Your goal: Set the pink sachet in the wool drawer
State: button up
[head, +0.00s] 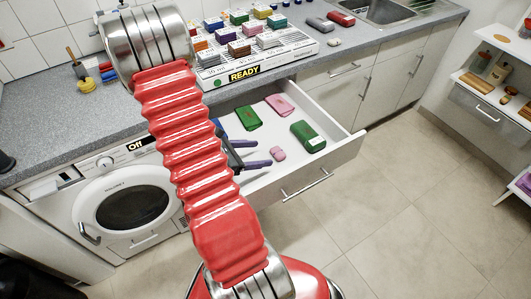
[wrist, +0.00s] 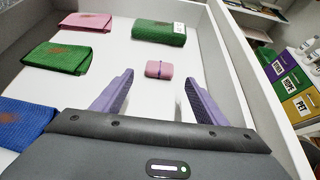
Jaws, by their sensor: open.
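The pink sachet (head: 277,153) is small, with a dark purple band around its middle in the wrist view (wrist: 159,69). It lies on the white floor of the open drawer (head: 345,152), apart from the folded cloths. My gripper (head: 265,153) is inside the drawer with its two purple fingers spread. In the wrist view my gripper (wrist: 159,78) has nothing between its fingers, and the sachet sits just beyond the fingertips, roughly centred. The red arm sleeve hides part of the drawer's left side in the head view.
The drawer also holds a pink cloth (head: 281,104), a green cloth (head: 248,118), a labelled green bundle (head: 308,136) and a blue cloth (wrist: 25,124). The drawer walls stand close around my gripper. A washing machine (head: 130,205) stands left; boxes (head: 252,42) crowd the counter above.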

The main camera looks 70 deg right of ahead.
jog(key=shift+v, duration=2.2)
jog(key=shift+w+r, duration=0.1)
jog(key=shift+w+a+r, duration=0.15)
jog(key=shift+a+r, duration=0.05)
jog(key=w+a+r+m+t+y, duration=0.3)
jog(key=a+r, duration=0.5)
jog(key=a, duration=0.5)
jog(key=w+a+r+m+t+y, duration=0.3)
jog(key=a+r+t, duration=0.3)
jog(key=a, duration=0.7)
jog(key=w+a+r+m+t+y, duration=0.3)
jog(key=w+a+r+t, duration=0.1)
jog(key=a+r, duration=0.6)
jog(key=w+a, duration=0.1)
jog(key=a, duration=0.2)
jog(key=shift+w+m+t, duration=0.2)
jog(key=shift+m+t, duration=0.1)
jog(key=shift+m, duration=0.1)
